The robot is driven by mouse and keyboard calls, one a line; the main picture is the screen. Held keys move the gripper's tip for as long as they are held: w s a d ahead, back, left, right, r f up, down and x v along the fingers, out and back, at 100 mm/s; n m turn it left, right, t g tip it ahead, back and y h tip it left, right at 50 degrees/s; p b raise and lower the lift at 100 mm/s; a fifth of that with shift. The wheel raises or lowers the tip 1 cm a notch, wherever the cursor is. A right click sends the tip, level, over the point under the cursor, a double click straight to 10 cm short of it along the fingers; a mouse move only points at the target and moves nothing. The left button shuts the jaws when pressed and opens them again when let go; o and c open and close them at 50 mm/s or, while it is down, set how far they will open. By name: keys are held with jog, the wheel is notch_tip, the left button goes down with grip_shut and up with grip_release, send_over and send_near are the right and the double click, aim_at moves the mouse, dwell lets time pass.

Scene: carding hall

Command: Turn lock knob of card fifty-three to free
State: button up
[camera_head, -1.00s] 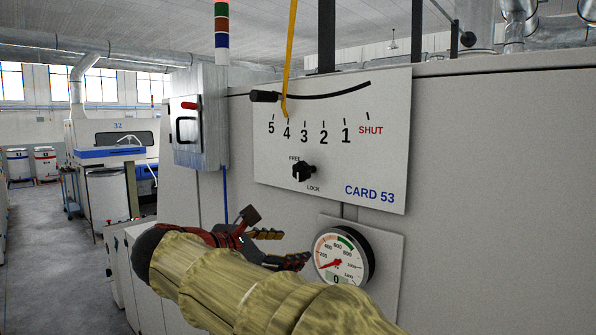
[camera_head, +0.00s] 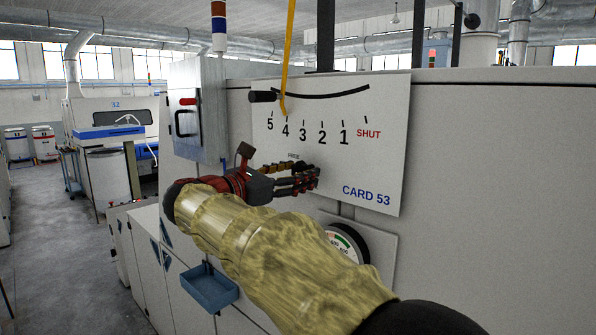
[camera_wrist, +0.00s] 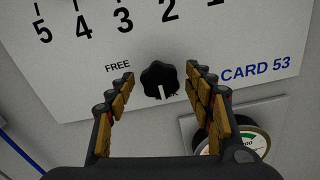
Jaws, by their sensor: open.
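The lock knob (camera_wrist: 159,80) is black and lobed, on the white card 53 panel (camera_head: 380,150). In the wrist view its white pointer line points down, away from the word FREE (camera_wrist: 118,67) at its upper left. In the head view my gripper (camera_head: 312,176) is at the panel below the scale and hides the knob.
A gauge (camera_head: 346,243) sits just below the panel, partly behind my arm. A blue tray (camera_head: 209,287) juts out low down.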

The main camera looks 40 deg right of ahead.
jog(key=shift+d, duration=0.25)
jog(key=shift+c, duration=0.6)
jog(key=c, duration=1)
